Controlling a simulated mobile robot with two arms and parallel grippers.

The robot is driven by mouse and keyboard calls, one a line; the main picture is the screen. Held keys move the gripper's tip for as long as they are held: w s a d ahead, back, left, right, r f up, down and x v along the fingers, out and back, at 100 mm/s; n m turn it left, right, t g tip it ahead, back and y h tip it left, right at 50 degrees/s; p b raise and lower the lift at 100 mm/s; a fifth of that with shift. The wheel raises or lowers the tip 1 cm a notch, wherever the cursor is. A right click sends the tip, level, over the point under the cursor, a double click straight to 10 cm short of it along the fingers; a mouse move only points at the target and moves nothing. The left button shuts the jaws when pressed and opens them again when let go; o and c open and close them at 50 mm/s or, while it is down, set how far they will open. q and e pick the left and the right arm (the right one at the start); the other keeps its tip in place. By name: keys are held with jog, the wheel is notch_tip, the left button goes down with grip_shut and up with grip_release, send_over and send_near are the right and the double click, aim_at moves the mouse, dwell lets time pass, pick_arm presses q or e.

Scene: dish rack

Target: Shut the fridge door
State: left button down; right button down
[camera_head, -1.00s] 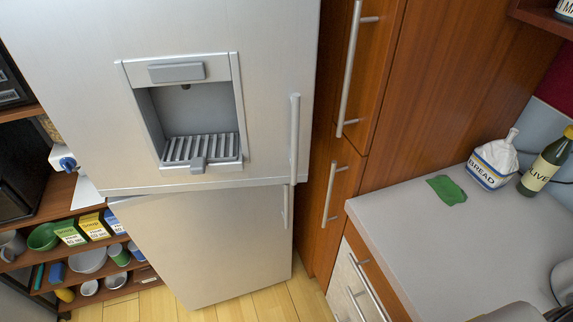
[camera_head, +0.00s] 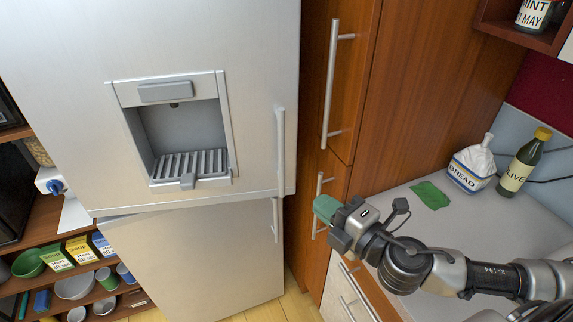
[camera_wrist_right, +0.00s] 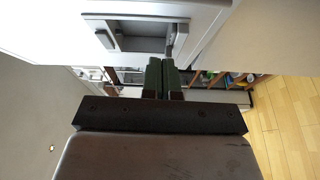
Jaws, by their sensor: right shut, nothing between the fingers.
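The silver fridge has an upper door (camera_head: 245,90) with a water dispenser (camera_head: 178,135) and a long vertical handle (camera_head: 280,150). Its lower door (camera_head: 205,265) has a short handle (camera_head: 275,220). The upper door's bottom edge juts out over the lower door; I cannot tell how far either door stands ajar. My right gripper (camera_head: 325,208) is shut and empty, to the right of the fridge handles and in front of the wooden cabinet. In the right wrist view its green fingers (camera_wrist_right: 161,78) are together, below the dispenser (camera_wrist_right: 140,38) in the picture. My left gripper is not in view.
Tall wooden cabinets (camera_head: 390,90) with bar handles stand right of the fridge. A grey counter (camera_head: 400,215) holds a green cloth (camera_head: 429,195), a bread bag (camera_head: 473,165) and an olive bottle (camera_head: 524,165). Shelves (camera_head: 50,225) with dishes are at left. Wooden floor shows below.

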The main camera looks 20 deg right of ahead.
jog(key=d+p+x, duration=0.1)
jog(key=p+x, duration=0.5)
jog(key=x, duration=0.6)
jog(key=shift+w+d+r+n+y+p, duration=0.3)
jog(key=shift+w+r+y, duration=0.1)
jog(key=shift+w, duration=0.3)
